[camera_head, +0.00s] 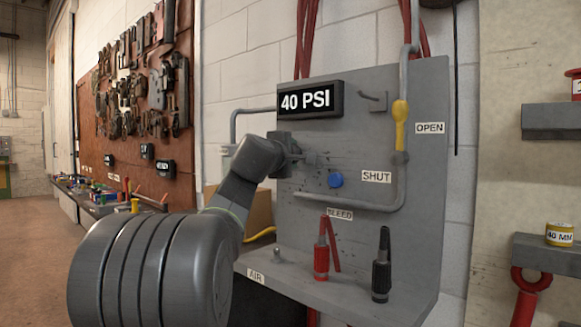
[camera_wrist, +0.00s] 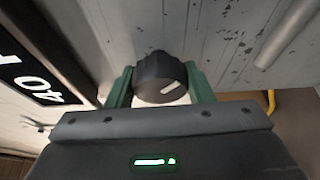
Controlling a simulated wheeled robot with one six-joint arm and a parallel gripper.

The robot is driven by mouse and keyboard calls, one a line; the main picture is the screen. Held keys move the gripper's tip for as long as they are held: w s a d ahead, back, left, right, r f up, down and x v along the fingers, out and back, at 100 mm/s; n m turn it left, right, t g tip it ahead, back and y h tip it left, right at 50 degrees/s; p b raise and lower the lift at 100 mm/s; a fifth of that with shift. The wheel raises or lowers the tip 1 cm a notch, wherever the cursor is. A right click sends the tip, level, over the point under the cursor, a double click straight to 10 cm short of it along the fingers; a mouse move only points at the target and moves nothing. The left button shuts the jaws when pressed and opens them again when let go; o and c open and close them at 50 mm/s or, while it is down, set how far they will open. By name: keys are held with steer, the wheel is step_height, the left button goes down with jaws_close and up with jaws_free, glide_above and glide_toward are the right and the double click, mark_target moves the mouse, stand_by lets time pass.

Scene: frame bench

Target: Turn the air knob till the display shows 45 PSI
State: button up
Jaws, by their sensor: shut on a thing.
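The display (camera_head: 306,100) on the grey panel reads 40 PSI. It also shows, turned and cut off, at the left of the wrist view (camera_wrist: 32,82). My gripper (camera_head: 297,157) is at the panel just below the display. In the wrist view, a dark round knob (camera_wrist: 158,76) with a white pointer mark sits between the two green fingers of my gripper (camera_wrist: 160,88), which is shut on it. The pointer mark faces the lower right there. In the head view my wrist and gripper largely hide the knob.
A blue button (camera_head: 335,180) is right of and below my gripper. Red (camera_head: 321,258) and black (camera_head: 381,265) tools stand on the ledge below. An AIR label (camera_head: 256,276) is on its front edge.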

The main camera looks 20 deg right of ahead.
stand_by(0.4)
steer(key=o, duration=1)
steer(key=shift+c, duration=0.2)
steer(key=b+v, duration=0.1)
steer(key=v, duration=1.2)
steer(key=shift+s+a+f, duration=0.15)
steer(key=shift+s+a, duration=0.1)
steer(key=shift+s, duration=0.05)
steer(key=x, duration=1.3)
steer(key=shift+w+d+p, duration=0.3)
steer(key=shift+p, duration=0.05)
